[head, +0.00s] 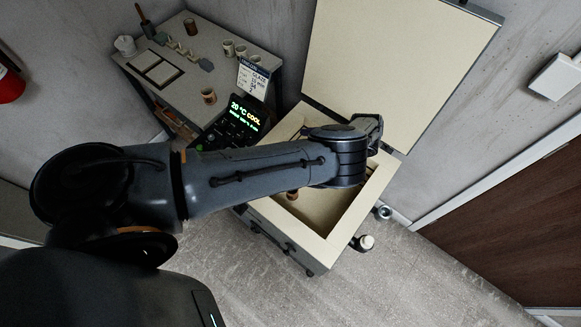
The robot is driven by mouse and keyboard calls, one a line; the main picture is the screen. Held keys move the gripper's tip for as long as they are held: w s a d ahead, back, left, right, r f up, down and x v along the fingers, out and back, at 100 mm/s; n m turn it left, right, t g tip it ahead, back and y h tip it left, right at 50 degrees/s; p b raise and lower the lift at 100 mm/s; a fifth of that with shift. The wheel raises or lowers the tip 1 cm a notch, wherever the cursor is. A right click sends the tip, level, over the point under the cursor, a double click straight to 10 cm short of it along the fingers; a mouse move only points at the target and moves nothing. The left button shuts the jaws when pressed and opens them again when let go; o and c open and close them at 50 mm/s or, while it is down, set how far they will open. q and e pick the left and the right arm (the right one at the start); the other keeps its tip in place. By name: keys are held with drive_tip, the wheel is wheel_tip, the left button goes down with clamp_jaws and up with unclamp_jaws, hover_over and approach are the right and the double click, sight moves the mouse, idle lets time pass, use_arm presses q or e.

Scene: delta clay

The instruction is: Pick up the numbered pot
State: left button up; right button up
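My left arm reaches in from the left over an open kiln (340,238) with cream inner walls. Its wrist end, with the dark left gripper (372,130), is above the kiln's back right part; the fingertips cannot be made out. A small brown piece, possibly a pot (292,194), shows inside the kiln just below my forearm, partly hidden. No number can be read on it. The forearm covers much of the kiln's inside. A brown and white pot (208,96) stands on the grey table. My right gripper is not in view.
The raised kiln lid (395,60) stands behind the opening. A lit control panel (236,120) reads 20 °C COOL. The table (205,75) holds several cups (228,48), tools and a printed card (253,79). A small white-topped item (365,242) is beside the kiln. The floor in front is clear.

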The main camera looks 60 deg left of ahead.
use_arm(q)
drive_tip(key=f+b, duration=1)
drive_tip(key=f, duration=0.1)
drive_tip(key=d+f+b, duration=0.1)
drive_tip(key=f+b, duration=1)
drive_tip(key=s+d+f+b, duration=0.1)
drive_tip(key=f+b, duration=1)
drive_tip(key=f, duration=0.1)
drive_tip(key=shift+x, duration=3.8)
drive_tip(key=shift+w+f, duration=0.15)
drive_tip(key=shift+w, duration=0.05)
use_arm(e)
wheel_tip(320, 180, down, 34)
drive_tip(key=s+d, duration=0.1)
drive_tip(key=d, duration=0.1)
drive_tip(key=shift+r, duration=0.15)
use_arm(q)
drive_tip(key=shift+c, duration=1.1)
drive_tip(key=c, duration=0.9)
